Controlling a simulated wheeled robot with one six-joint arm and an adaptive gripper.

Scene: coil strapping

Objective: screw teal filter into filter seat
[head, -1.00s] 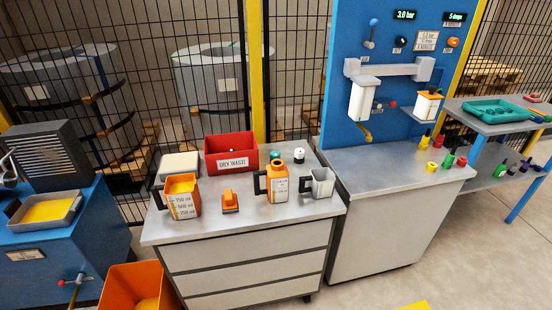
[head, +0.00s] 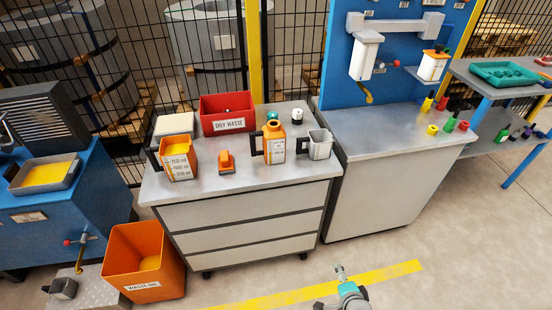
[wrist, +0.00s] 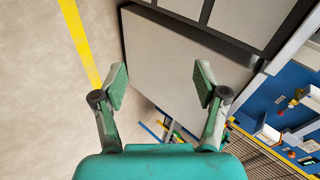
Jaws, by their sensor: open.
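A small teal round piece (head: 272,117), which may be the teal filter, stands at the back of the drawer cabinet's top (head: 215,165). The orange jug in front of it hides part of it. I cannot pick out the filter seat for certain; a white housing (head: 366,58) hangs under a grey bar on the blue panel. My gripper (head: 339,270) is low in front of the cabinets, over the floor, far from the teal piece. The wrist view shows my gripper (wrist: 160,86) open, with nothing between its fingers.
An orange waste bin (head: 145,265) stands on the floor. The right cabinet's top (head: 385,130) is mostly clear.

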